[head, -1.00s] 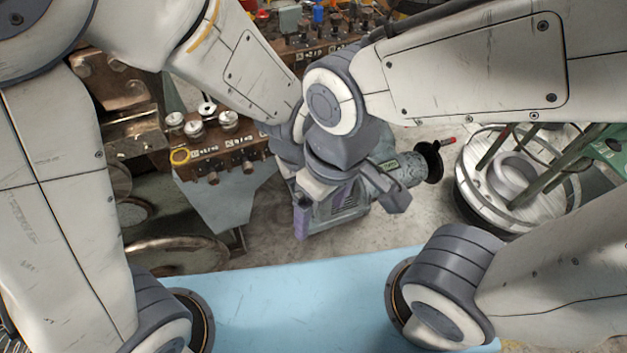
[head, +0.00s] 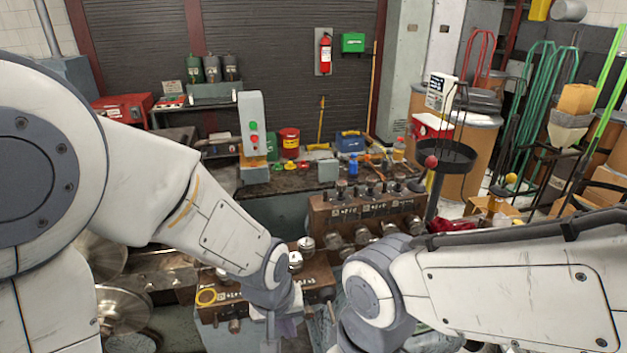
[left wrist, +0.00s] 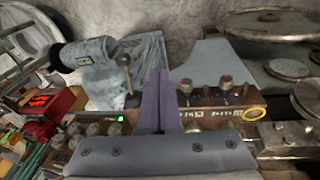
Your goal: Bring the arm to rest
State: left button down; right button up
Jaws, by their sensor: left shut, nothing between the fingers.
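My left arm (head: 215,235) comes in from the left of the head view and reaches down to the middle bottom. The right gripper is hidden below the picture.
A second knobbed block (head: 365,212) stands behind the wrists. A black round tray on a stand (head: 445,155) rises to its right. A bench (head: 300,178) with tools and a red can (head: 288,141) lies farther back. A yellow ring (head: 206,296) lies on the near block.

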pick_arm(q)
jog(key=a+r+m+y, duration=0.1)
jog(key=a+m, duration=0.1)
jog(key=a, duration=1.2)
jog(key=s+d+m+g+b, duration=0.2)
jog(key=s+d+m+b, duration=0.3)
jog(key=s+d, duration=0.8)
jog(key=shift+s+d+r+m+h+b, duration=0.15)
jog(key=shift+s+d+m+h+b, duration=0.2)
jog(key=shift+m, duration=0.55)
